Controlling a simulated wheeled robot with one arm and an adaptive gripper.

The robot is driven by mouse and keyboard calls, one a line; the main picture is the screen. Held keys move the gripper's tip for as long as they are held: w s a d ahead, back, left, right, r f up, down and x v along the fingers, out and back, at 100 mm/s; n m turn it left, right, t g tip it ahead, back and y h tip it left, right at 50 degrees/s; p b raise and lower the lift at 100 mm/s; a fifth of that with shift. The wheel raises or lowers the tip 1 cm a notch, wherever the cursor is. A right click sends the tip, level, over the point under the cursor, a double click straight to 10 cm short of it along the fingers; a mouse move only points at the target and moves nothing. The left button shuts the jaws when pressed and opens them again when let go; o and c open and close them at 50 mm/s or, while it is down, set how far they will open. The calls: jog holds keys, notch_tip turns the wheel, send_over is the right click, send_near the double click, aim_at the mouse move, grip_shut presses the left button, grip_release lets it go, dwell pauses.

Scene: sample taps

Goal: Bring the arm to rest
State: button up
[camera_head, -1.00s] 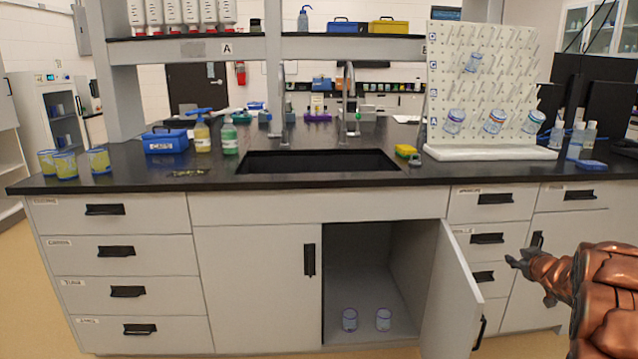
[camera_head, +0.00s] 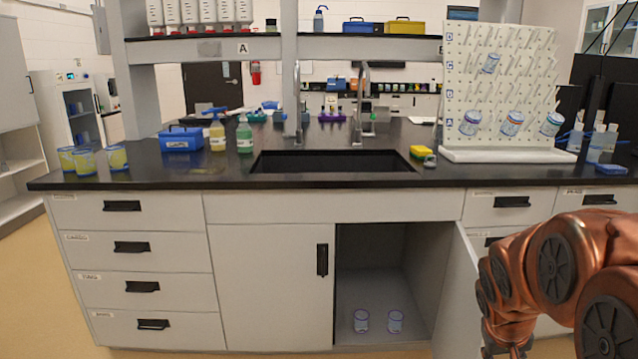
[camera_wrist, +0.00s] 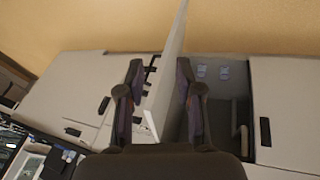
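My copper arm (camera_head: 555,262) comes in from the right edge in the head view and bends down in front of the open cabinet door. My gripper lies at the bottom edge of that view, mostly cut off or hidden. In the wrist view my gripper (camera_wrist: 159,75) has its two dark fingers apart, with nothing held. The open cabinet door (camera_wrist: 166,80) shows edge-on between the fingers in the picture. I cannot tell how far the door is from them.
The open door (camera_head: 458,298) stands out from the cabinet under the sink (camera_head: 330,162). Two small containers (camera_head: 361,321) (camera_head: 395,321) stand inside. A pegboard rack (camera_head: 500,154) with several containers stands on the black counter (camera_head: 330,182). Floor shows at left (camera_head: 30,280).

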jog(key=s+a+f+n+g+y, duration=0.1)
jog(key=s+a+g+y, duration=0.15)
jog(key=s+a, duration=0.7)
jog(key=s+a+f+n+g+y, duration=0.1)
jog(key=s+a+g, duration=0.2)
jog(key=s+a, duration=0.7)
jog(key=s+d+r+p, duration=0.1)
jog(key=s+r+p, duration=0.1)
jog(key=r+p, duration=1)
jog(key=s+d+r+p, duration=0.2)
jog(key=r+p, duration=1)
jog(key=r, duration=0.1)
jog(key=shift+s+r+t, duration=0.2)
jog(key=shift+r+t, duration=0.15)
jog(key=shift+t, duration=0.1)
jog(key=shift+a, duration=0.15)
